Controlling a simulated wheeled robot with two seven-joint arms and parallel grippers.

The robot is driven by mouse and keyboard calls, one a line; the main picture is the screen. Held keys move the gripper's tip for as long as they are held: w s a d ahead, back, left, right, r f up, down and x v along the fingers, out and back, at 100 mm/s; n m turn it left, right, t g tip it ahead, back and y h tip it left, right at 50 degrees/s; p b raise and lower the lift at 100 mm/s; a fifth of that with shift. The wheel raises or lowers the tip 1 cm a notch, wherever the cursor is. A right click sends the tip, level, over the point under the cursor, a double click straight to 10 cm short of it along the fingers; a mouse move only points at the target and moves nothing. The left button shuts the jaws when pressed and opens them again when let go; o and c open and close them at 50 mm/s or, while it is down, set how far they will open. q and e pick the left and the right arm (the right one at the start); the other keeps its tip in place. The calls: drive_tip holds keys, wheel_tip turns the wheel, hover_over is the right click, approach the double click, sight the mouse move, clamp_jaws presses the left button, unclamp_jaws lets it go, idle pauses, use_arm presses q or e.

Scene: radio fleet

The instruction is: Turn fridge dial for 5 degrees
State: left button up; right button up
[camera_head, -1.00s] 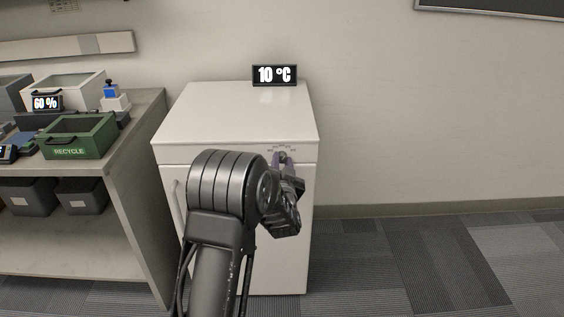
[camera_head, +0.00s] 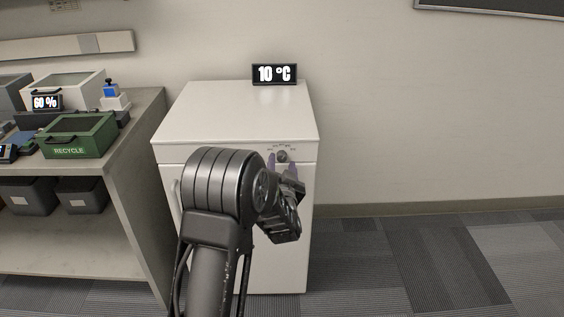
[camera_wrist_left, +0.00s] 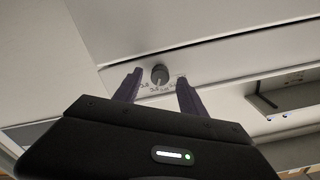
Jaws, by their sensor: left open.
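The white fridge (camera_head: 240,112) stands against the wall. Its small dark round dial (camera_head: 282,156) sits high on the front face, with printed marks around it. The dial also shows in the left wrist view (camera_wrist_left: 159,74). The display (camera_head: 274,74) on top of the fridge reads 10 °C. My left gripper (camera_head: 282,163) is open at the dial, with one purple finger on each side. In the left wrist view the fingers (camera_wrist_left: 157,86) are apart, and the dial appears between and just beyond their tips with nothing gripped. My right gripper is not in view.
A shelf table (camera_head: 145,118) stands left of the fridge. It holds a green recycle crate (camera_head: 77,136), a white bin (camera_head: 65,88) and a 60 % display (camera_head: 46,103). Carpet (camera_head: 420,255) to the right is clear.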

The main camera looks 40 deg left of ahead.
use_arm(q)
drive_tip(key=v, duration=0.6)
idle(0.4)
